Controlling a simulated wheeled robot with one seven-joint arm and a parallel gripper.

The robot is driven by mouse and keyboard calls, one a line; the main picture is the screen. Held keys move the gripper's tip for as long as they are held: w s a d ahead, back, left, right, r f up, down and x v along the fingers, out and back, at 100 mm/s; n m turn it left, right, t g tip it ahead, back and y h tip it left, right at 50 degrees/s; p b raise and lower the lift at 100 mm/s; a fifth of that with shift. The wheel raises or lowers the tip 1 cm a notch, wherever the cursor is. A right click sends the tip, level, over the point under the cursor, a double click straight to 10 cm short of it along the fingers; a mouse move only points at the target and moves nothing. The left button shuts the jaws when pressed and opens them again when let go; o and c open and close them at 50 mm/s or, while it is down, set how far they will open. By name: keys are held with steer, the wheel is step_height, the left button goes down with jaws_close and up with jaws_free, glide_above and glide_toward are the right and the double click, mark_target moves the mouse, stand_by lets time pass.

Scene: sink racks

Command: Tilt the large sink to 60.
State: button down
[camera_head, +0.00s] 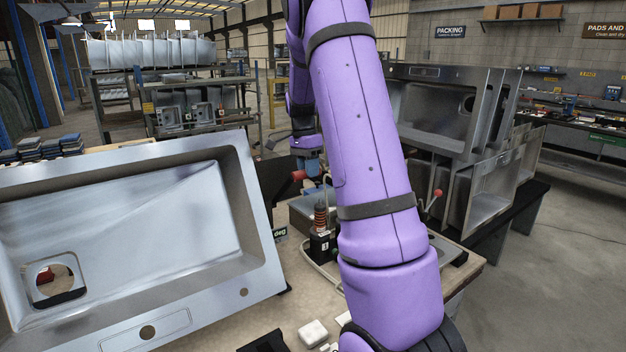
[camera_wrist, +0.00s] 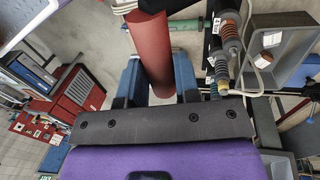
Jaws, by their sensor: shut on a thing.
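The large sink (camera_head: 232,190) is a grey steel basin at the left of the head view, tilted up, with a square drain opening low in its bowl. My gripper (camera_wrist: 159,78) has blue fingers, shut on a red cylindrical handle (camera_wrist: 150,50) in the wrist view. In the head view my gripper (camera_head: 311,164) is beside a red handle end (camera_head: 299,175), right of the sink, and my purple arm hides much of the area behind. A small sign (camera_head: 280,234) by the sink's right edge reads "deg"; its number is hidden or unreadable.
A red-knobbed lever (camera_head: 437,193) stands right of my arm. White blocks (camera_head: 313,333) lie in front. More sinks (camera_head: 440,115) stand in a rack at right. Open floor lies far right.

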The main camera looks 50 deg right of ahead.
steer(key=shift+w+d+r, duration=0.1)
steer(key=shift+w+r, duration=0.25)
steer(key=shift+w, duration=0.2)
steer(key=c, duration=0.8)
jaws_free()
steer(key=shift+w+f, duration=0.1)
steer(key=shift+c, duration=0.2)
steer(key=shift+r, duration=0.2)
step_height(320, 180, up, 10)
steer(key=w, duration=0.2)
steer(key=shift+d+r, duration=0.15)
steer(key=shift+d, duration=0.1)
